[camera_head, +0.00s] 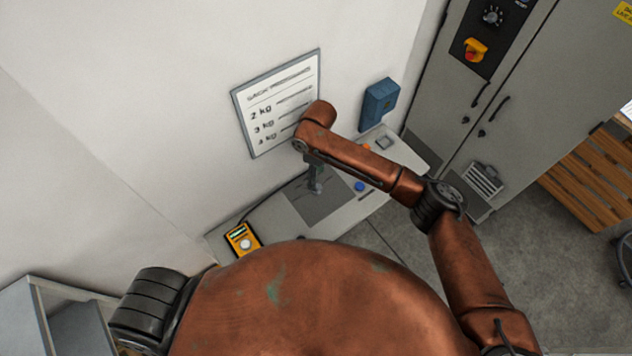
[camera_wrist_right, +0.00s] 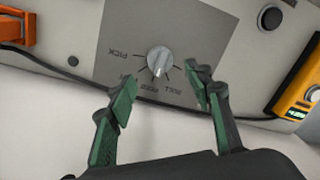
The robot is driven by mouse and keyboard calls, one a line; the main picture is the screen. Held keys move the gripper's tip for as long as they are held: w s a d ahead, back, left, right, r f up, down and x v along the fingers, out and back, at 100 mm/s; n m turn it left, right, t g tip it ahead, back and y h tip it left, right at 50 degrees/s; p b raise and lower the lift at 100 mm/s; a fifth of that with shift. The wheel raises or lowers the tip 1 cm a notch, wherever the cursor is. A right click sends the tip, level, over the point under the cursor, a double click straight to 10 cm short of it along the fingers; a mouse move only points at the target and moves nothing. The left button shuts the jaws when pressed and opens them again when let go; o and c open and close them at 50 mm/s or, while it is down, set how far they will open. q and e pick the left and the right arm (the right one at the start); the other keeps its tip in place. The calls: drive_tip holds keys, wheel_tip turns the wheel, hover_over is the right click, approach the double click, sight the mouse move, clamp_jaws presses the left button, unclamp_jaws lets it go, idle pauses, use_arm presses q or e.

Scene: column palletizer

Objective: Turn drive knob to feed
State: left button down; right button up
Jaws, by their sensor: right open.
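The drive knob (camera_wrist_right: 160,58) is a small light-grey dial on a dark grey plate (camera_wrist_right: 203,42) in the right wrist view. I cannot tell exactly which mark the knob points at. My right gripper (camera_wrist_right: 163,78) is open, its green-padded fingers spread either side of the space just below the knob, apart from it. In the head view the right gripper (camera_head: 315,178) hangs over the plate (camera_head: 322,204), hiding the knob. My left gripper is out of view.
A yellow meter (camera_head: 242,239) with a cable lies at the bench's near left end. A blue box (camera_head: 380,102) and a sack-weight board (camera_head: 279,100) are on the wall. A grey cabinet (camera_head: 520,110) stands right.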

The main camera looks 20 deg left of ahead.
wheel_tip(320, 180, up, 6)
drive_tip(key=shift+w, duration=0.25)
drive_tip(key=shift+d, duration=0.1)
idle(0.4)
